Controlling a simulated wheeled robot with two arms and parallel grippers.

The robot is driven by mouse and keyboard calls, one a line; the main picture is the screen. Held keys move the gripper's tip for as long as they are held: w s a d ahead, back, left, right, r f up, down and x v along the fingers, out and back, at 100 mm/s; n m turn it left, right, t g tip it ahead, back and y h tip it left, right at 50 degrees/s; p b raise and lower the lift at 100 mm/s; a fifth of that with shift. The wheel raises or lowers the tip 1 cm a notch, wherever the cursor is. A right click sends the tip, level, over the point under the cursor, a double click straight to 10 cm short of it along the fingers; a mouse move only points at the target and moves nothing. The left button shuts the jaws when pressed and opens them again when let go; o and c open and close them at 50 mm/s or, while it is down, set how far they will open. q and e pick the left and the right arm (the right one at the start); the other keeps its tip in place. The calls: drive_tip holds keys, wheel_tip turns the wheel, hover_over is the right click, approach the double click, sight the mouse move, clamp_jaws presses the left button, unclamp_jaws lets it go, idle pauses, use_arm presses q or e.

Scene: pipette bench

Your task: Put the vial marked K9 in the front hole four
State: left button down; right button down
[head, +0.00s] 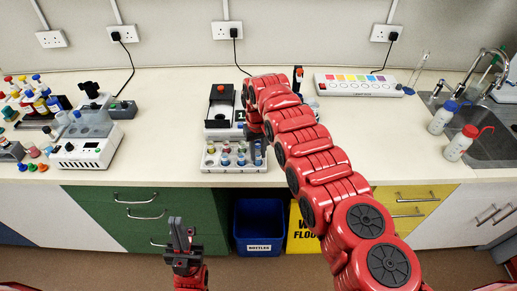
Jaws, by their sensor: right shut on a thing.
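A white rack (222,168) stands near the front edge of the bench and holds several vials with coloured caps, among them a blue-capped vial (241,159). The mark K9 is too small to read on any vial. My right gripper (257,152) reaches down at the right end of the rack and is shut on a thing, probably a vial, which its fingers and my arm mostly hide. I cannot tell which hole is under it. My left gripper (181,240) hangs in front of the bench, below its edge, away from the rack; its jaw gap is unclear.
Behind the rack stands a black-and-white device (221,103). A white instrument (88,146) and many coloured caps are at left. A colour-striped box (358,84) is at the back right, with wash bottles (459,143) by the sink.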

drive_tip(key=shift+w+f, duration=0.15)
drive_tip(key=c, duration=1)
unclamp_jaws()
drive_tip(key=shift+o, duration=1.7)
wheel_tip(320, 180, up, 12)
drive_tip(key=b, duration=0.1)
